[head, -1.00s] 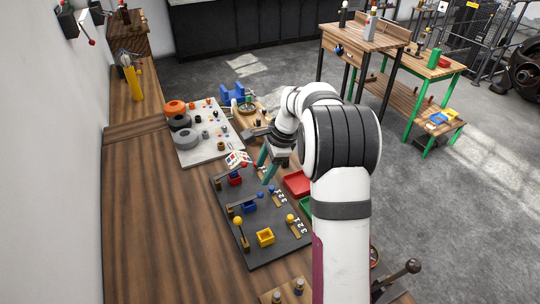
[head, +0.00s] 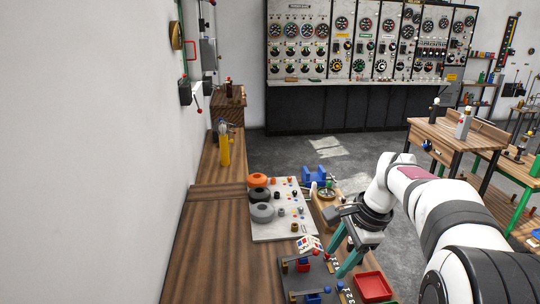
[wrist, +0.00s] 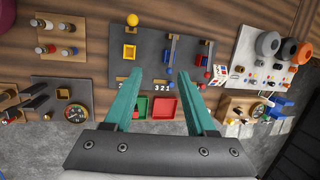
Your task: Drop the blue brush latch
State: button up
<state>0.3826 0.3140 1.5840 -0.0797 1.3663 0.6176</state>
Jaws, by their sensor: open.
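The dark board (head: 290,278) with the brush boxes is cut by the bottom edge of the head view. The blue box (head: 313,298) sits on it, with a lever ending in a blue knob (head: 327,289) lying low beside it. In the wrist view the blue box (wrist: 169,50) is at the middle of the board, with its blue knob (wrist: 169,72) at the near end. The yellow box (wrist: 129,52) is to its left and the red box (wrist: 197,52) to its right. My gripper (head: 339,265) is open and empty above the board's side; its teal fingers also show in the wrist view (wrist: 163,78).
A red tray (head: 372,286) lies beside the board. A pale board (head: 283,230) with grey and orange rings stands behind it. The wooden bench (head: 215,265) is clear on the left.

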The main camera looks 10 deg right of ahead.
jog(key=s+a+f+n+g, duration=0.15)
jog(key=s+a+n, duration=0.5)
jog(key=s, duration=0.75)
jog(key=s+a+f+n+g, duration=0.15)
jog(key=s+a+n, duration=0.45)
jog(key=s, duration=0.7)
jog(key=w+d+r+m+t, duration=0.1)
jog(key=w+d+m, duration=0.15)
jog(key=w, duration=0.35)
jog(key=w+d+r+m, duration=0.1)
jog(key=w+r+m, duration=0.1)
jog(key=w+m, duration=0.35)
jog(key=m+t+y, duration=0.1)
jog(key=m+t, duration=0.2)
jog(key=m, duration=0.4)
send_over(329, 288)
jog(key=s+d, duration=0.4)
jog(key=d, duration=0.2)
notch_tip(329, 288, down, 8)
jog(key=x, duration=0.9)
jog(key=a+x, duration=0.1)
jog(key=x, duration=0.3)
jog(key=shift+a+f, duration=0.1)
jog(key=shift+f, duration=0.05)
jog(key=shift+w+a+f, duration=0.1)
jog(key=shift+f, duration=0.2)
grip_shut()
